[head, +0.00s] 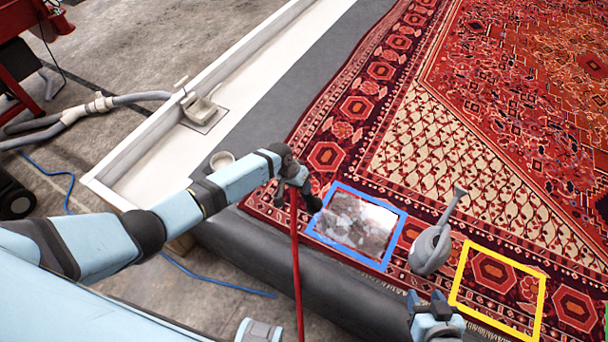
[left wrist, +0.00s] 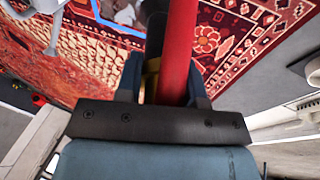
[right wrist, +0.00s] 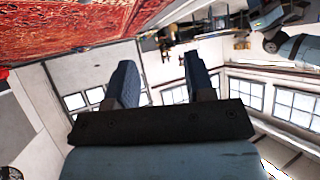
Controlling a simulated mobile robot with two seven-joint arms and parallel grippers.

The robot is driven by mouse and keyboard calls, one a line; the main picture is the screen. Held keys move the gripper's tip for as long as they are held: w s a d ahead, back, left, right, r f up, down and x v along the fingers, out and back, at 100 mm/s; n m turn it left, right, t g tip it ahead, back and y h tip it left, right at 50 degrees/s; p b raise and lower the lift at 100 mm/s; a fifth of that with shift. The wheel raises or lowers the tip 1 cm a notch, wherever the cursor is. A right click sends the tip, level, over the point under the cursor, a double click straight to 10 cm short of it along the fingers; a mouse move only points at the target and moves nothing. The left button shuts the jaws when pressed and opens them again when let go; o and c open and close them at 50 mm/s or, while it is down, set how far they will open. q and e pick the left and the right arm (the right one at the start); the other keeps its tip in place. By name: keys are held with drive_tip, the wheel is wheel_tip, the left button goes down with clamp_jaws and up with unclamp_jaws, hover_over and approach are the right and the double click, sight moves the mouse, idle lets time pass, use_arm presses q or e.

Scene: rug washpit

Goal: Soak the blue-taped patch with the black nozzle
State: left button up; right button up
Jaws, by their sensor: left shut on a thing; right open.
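The blue-taped patch (head: 357,226) lies on the red rug near its front edge. Inside the tape the pile looks pale, glossy and greyish. My left gripper (head: 298,180) is shut on the black nozzle (head: 312,203), just above and left of the patch's upper left corner. A red hose (head: 296,255) hangs down from it. In the left wrist view the hose (left wrist: 181,45) runs between the fingers, and the blue tape (left wrist: 103,14) shows at upper left. Whether spray comes out, I cannot tell. My right gripper (head: 432,303) is open and empty, below the grey watering can.
A grey watering can (head: 430,250) stands on the rug between the blue patch and a yellow-taped patch (head: 497,288). A white trough (head: 150,150) with a drain fitting and a pale cup (head: 222,160) lie left of the rug. Blue cord (head: 215,280) crosses the floor.

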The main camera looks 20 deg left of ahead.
use_arm(q)
drive_tip(key=shift+s+a+r+p, duration=0.15)
drive_tip(key=shift+s+r+p, duration=0.05)
drive_tip(key=shift+s+p, duration=0.55)
drive_tip(key=shift+s+a+f+p, duration=0.1)
drive_tip(key=shift+s+p, duration=0.2)
drive_tip(key=shift+s, duration=0.3)
drive_tip(key=shift+s+a+f+p, duration=0.1)
drive_tip(key=shift+s+p, duration=0.2)
drive_tip(key=shift+s, duration=0.25)
use_arm(e)
drive_tip(key=shift+s+d+r, duration=0.1)
drive_tip(key=shift+s+r, duration=0.15)
drive_tip(key=shift+r, duration=0.2)
drive_tip(key=shift+s+d+r, duration=0.1)
drive_tip(key=shift+s+r, duration=0.15)
drive_tip(key=shift+r, duration=0.2)
drive_tip(key=shift+f+n, duration=0.1)
drive_tip(key=shift+n, duration=0.2)
